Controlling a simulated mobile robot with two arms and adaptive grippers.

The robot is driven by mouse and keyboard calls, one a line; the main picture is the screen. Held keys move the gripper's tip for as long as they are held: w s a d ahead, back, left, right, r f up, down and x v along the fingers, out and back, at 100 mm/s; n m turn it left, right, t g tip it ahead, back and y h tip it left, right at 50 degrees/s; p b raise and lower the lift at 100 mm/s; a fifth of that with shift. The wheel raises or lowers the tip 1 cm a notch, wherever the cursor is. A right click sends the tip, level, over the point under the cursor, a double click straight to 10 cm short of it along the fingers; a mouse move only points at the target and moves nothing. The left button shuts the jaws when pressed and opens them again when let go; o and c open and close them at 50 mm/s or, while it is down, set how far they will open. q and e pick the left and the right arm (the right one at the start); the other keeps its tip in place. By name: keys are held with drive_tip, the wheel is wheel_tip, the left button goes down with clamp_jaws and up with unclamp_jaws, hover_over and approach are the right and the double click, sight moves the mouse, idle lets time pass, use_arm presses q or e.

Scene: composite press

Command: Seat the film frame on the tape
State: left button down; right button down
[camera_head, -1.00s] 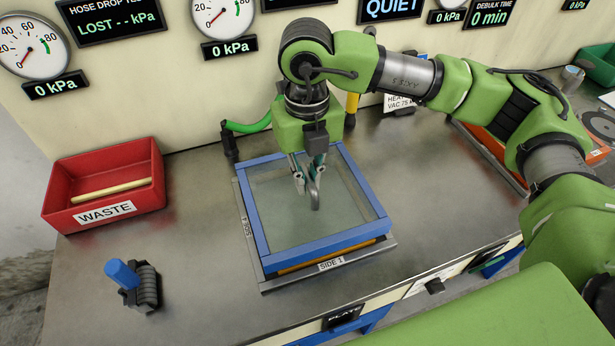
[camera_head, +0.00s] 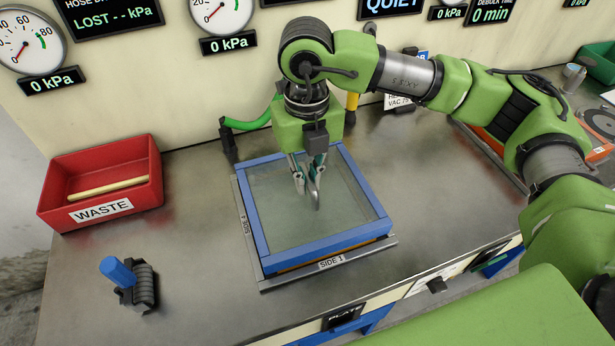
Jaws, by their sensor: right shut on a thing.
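The film frame (camera_head: 330,241) is a blue square rim with a clear greenish film across it. It lies nearly level over the metal plate marked SIDE 1 (camera_head: 300,281). A thin orange-yellow strip, seemingly the tape (camera_head: 312,262), shows under its front bar; the rest of the tape is hidden. I cannot tell whether frame and tape touch. My left gripper is not in view.
A red WASTE bin (camera_head: 100,183) with a tan roll stands at the back left. A blue-handled black tool (camera_head: 135,282) lies at the front left. A green hose (camera_head: 248,123) runs behind the frame. An orange tray (camera_head: 487,147) is at the right.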

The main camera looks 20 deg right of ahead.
drive_tip(key=shift+f, duration=0.1)
idle(0.3)
drive_tip(key=c, duration=2)
unclamp_jaws()
drive_tip(key=shift+c, duration=0.2)
